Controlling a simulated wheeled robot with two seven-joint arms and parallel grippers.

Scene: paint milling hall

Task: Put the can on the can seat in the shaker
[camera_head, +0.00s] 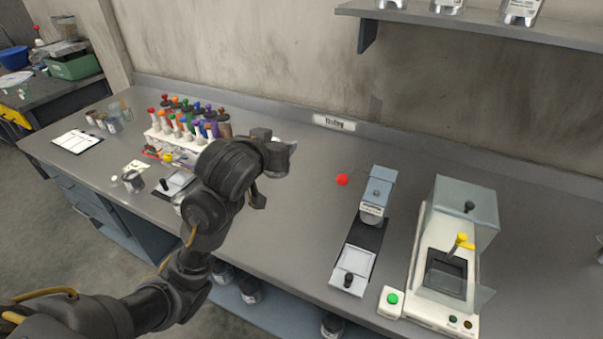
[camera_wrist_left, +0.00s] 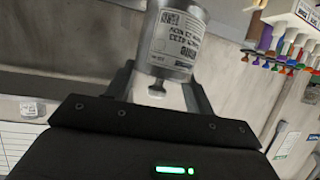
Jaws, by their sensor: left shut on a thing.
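My left gripper (camera_head: 276,158) is above the middle of the bench. In the left wrist view its fingers (camera_wrist_left: 158,95) are shut on a silver can (camera_wrist_left: 178,45) with a white printed label. A small knob shows at the can's near end, and its other end is cut off by the frame. In the head view the can is mostly hidden by the gripper. The shaker (camera_head: 465,210), a pale box with a clear cover and yellow-topped lever (camera_head: 461,241), stands at the right, well apart from the gripper. Its dark recess (camera_head: 445,275) appears empty. My right gripper is out of view.
A device with a dark pad and pale plate (camera_head: 354,267) stands left of the shaker, beside a green button box (camera_head: 391,300). Colored-topped bottles (camera_head: 180,125) stand at left. A shelf (camera_head: 480,25) hangs above.

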